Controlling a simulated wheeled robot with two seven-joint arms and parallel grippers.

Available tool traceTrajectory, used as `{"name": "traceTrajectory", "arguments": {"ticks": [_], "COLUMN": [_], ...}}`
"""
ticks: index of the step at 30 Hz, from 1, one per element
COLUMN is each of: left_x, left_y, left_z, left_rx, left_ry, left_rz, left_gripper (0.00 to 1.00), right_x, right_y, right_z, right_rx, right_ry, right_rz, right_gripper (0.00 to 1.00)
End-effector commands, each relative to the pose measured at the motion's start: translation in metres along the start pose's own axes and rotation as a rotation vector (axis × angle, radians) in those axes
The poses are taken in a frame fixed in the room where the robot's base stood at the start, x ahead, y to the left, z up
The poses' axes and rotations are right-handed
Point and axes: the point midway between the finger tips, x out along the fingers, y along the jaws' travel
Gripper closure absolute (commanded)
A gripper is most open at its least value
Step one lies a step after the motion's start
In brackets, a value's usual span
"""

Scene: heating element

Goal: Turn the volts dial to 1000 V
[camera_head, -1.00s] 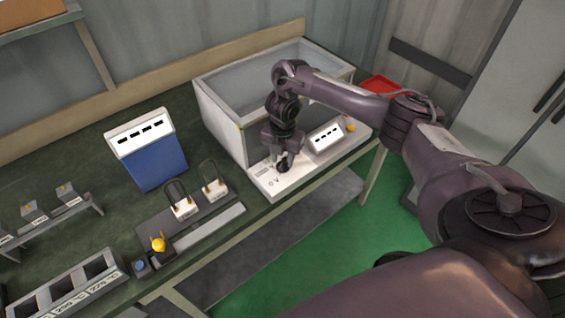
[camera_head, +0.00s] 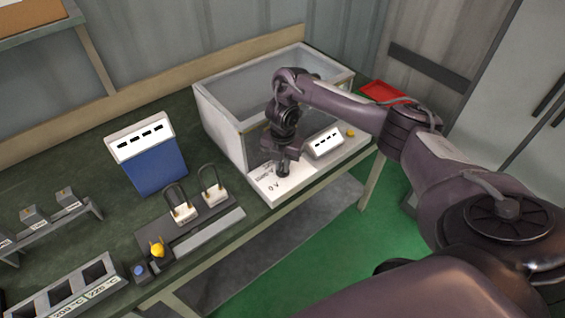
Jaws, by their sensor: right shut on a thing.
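The volts dial is on the white control panel (camera_head: 290,190) in front of the grey-white tank. My right gripper (camera_head: 283,172) points down onto the left part of that panel and is shut on the dark dial, which it largely hides. A "0 V" label (camera_head: 273,188) is printed just left of and below the gripper. Other printing beside the gripper is too small to read. The dial's setting cannot be made out. My left gripper is not in view.
The open tank (camera_head: 222,118) stands behind the panel. A raised white display (camera_head: 325,142) and a yellow knob (camera_head: 350,132) are to the right. A red tray (camera_head: 382,92) is behind.

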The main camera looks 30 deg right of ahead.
Motion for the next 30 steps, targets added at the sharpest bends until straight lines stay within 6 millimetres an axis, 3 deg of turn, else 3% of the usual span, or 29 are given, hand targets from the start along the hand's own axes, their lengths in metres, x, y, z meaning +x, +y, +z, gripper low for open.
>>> {"name": "traceTrajectory", "arguments": {"ticks": [8,30], "left_x": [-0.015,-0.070], "left_y": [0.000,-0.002], "left_z": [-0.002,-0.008], "left_rx": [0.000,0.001], "left_ry": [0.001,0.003], "left_rz": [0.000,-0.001], "left_gripper": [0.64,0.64], "right_x": [-0.003,-0.003], "right_y": [0.000,0.000], "right_z": [0.000,0.001], "right_rx": [0.141,0.801], "right_ry": [0.001,-0.002], "right_rz": [-0.002,-0.002], "right_gripper": [1.00,1.00]}}
